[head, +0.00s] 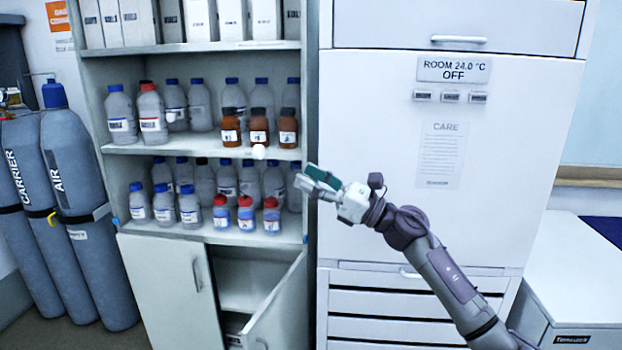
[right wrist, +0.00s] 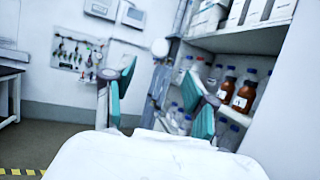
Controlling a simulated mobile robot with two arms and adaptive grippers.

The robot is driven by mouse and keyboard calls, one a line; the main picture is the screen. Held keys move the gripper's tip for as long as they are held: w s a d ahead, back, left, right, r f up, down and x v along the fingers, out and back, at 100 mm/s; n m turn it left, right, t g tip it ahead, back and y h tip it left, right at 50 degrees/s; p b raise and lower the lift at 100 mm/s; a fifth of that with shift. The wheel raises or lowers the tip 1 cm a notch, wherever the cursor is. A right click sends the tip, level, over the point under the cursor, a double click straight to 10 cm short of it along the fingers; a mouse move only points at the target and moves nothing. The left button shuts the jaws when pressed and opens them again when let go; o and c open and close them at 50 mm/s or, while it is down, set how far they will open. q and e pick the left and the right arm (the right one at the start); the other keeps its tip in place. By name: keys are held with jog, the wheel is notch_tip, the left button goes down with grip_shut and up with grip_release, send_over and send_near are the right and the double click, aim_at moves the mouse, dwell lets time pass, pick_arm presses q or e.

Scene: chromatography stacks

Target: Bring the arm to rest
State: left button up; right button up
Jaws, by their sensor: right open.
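My right arm comes in from the lower right of the head view. Its gripper (head: 314,182) is in front of the white cabinet's left edge, beside the shelf unit. In the right wrist view the two green-padded fingers of this gripper (right wrist: 160,96) stand apart with nothing between them. The gripper is open and empty. In the head view it is close to the right end of the lower bottle shelf; whether it touches anything there I cannot tell. My left gripper is in neither view.
The shelf unit (head: 190,147) holds several clear bottles and brown bottles (head: 258,125). One lower door (head: 275,312) stands ajar. The white cabinet (head: 380,100) reads "ROOM 24.0 °C OFF". Grey gas cylinders (head: 80,190) stand left, a white box (head: 580,290) lower right.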

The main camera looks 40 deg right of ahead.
jog(key=shift+f, duration=0.1)
dwell(0.3)
